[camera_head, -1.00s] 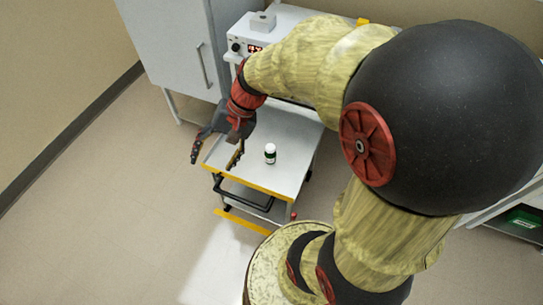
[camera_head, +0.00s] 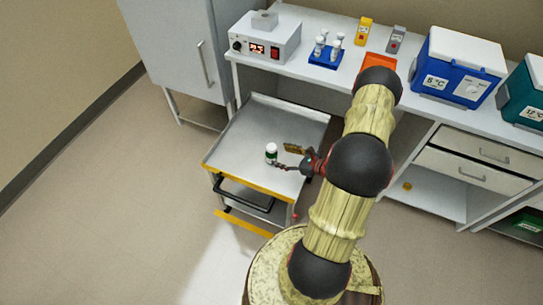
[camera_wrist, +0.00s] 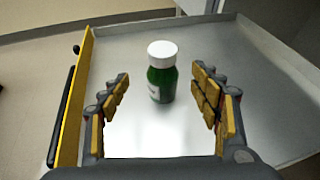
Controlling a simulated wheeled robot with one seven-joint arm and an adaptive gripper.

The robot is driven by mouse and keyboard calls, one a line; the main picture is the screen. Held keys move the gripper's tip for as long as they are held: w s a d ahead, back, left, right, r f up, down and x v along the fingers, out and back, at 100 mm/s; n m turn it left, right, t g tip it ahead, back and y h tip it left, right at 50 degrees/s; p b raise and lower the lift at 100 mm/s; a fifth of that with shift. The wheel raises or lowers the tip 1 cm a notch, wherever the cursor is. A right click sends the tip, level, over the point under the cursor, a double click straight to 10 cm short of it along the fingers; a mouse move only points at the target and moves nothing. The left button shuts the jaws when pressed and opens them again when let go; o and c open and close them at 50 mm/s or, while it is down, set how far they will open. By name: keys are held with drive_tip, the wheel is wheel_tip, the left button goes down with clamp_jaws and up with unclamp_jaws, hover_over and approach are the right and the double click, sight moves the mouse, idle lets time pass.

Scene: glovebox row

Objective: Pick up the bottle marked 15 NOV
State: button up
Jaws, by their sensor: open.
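A small green bottle with a white cap (camera_head: 271,153) stands upright on the grey top of a cart (camera_head: 240,140). In the wrist view the bottle (camera_wrist: 162,75) stands ahead, between the lines of my two fingers, with a sliver of pale label at its left side. The label's text cannot be read. My gripper (camera_head: 283,158) is open and empty, low over the cart top just right of the bottle, with its fingers pointing left towards it. Other white-capped bottles (camera_head: 337,42) stand in a blue rack (camera_head: 325,58) on the bench; their labels are unreadable too.
The bench behind holds a white device with a red display (camera_head: 265,40), a yellow item (camera_head: 364,31), an orange tray (camera_head: 379,62) and a blue cool box (camera_head: 460,66). The cart has raised rims and a yellow front edge (camera_head: 250,185). Its top is otherwise clear.

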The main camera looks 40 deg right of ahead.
sight(276, 154)
drive_tip(key=shift+s+d+f+m+h, duration=0.25)
drive_tip(key=shift+s+f+m+h, duration=0.05)
drive_tip(key=shift+f, duration=0.3)
drive_tip(key=shift+w+f, duration=0.25)
drive_tip(key=b+x, duration=0.2)
drive_tip(key=x, duration=0.5)
drive_tip(key=shift+a+r+b, duration=0.1)
drive_tip(key=shift+a+b, duration=0.05)
drive_tip(key=shift+b, duration=0.15)
drive_tip(key=shift+c, duration=0.9)
drive_tip(key=c, duration=1.1)
drive_tip(key=shift+r, duration=0.15)
drive_tip(key=shift+c, duration=0.4)
